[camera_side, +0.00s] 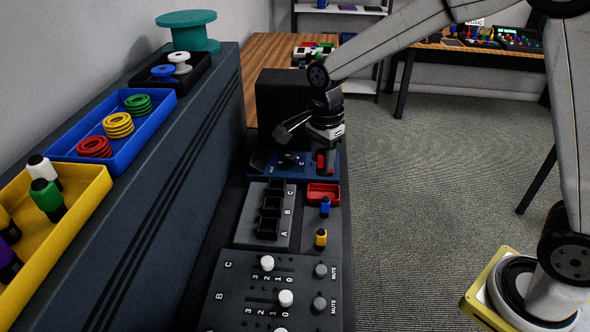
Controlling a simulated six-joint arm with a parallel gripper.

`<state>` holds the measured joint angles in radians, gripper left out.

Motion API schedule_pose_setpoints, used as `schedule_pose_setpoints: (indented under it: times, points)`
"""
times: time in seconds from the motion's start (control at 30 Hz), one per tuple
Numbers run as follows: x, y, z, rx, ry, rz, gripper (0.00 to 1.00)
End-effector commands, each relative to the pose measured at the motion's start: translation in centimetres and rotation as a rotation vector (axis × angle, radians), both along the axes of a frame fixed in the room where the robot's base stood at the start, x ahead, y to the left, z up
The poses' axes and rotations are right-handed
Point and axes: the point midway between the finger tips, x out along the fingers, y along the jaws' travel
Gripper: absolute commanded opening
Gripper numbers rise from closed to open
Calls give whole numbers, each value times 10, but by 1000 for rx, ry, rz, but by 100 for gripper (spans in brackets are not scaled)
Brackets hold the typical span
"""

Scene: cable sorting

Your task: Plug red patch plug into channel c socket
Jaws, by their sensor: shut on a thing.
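The red patch plug (320,158) shows only in small red patches at my gripper (326,168), which is shut on it. The gripper points down over the right end of a blue panel (263,176), behind a small red tray (323,199). The fingers hide most of the plug, and I cannot tell whether it touches anything below. The blue panel has black fittings and a letter C near the gripper. A grey block (250,216) in front has black compartments marked A, B and C. I cannot make out the channel C socket opening.
A blue plug (325,207) and a yellow plug (321,239) stand to the right of the grey block. A slider panel (235,291) lies in front. A dark box (287,103) stands behind the blue panel. A raised shelf on the left holds a blue tray (158,119) and a yellow bin (82,215).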

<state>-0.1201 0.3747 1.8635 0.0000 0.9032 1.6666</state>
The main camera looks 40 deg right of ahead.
Motion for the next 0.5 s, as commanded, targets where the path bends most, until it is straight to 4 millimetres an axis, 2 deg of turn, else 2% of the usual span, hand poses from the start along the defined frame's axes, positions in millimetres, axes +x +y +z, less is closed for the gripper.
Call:
schedule_pose_setpoints:
  times: [0.1, 0.5]
  points:
    - [24, 3, -6, 0, 2, 0, 0]
    - [93, 11, -32, 0, 2, 0, 0]
